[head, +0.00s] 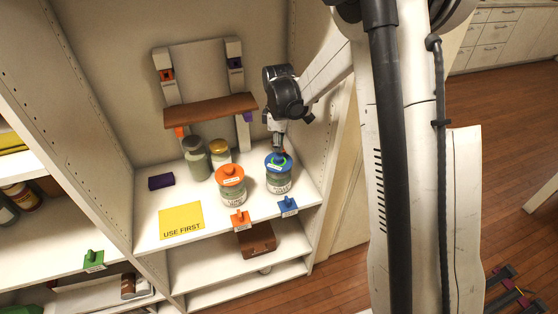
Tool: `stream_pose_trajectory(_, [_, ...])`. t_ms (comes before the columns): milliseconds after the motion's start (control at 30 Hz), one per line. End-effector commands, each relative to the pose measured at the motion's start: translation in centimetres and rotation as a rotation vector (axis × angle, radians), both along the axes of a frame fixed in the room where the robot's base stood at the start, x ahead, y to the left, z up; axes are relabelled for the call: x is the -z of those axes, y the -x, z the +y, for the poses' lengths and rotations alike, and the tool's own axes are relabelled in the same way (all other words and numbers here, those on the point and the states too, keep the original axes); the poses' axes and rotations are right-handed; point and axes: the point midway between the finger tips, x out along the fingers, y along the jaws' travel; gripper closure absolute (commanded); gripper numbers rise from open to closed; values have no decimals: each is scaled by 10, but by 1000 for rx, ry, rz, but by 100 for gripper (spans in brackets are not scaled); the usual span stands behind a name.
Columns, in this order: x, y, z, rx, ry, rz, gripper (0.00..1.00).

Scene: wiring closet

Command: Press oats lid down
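A glass jar with a blue lid (276,160) stands on the shelf at the right, its body (279,182) carrying a label too small to read. A jar with an orange lid (230,173) stands to its left. I cannot tell from the labels which one holds oats. My gripper (281,151) points down right over the blue lid, its tips at or just above the lid's top. A small green part shows on that lid. I cannot tell whether the tips touch it, or whether the fingers are open or shut.
Behind stand a dark-lidded jar (196,160) and a gold-lidded jar (220,152). A yellow USE FIRST card (181,220) lies left, a purple block (161,181) behind it. Orange (240,219) and blue (287,205) tags sit on the front edge. A brown ledge (211,110) hangs above.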

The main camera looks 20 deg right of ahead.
Motion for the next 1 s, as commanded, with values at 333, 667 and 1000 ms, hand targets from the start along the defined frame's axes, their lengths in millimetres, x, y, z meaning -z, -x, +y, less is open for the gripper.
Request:
stream_pose_trajectory(333, [-32, 0, 0, 0, 0, 0, 100])
stream_pose_trajectory(667, [-45, 0, 0, 0, 0, 0, 100])
stream_pose_trajectory(1000, [-57, 0, 0, 0, 0, 0, 100])
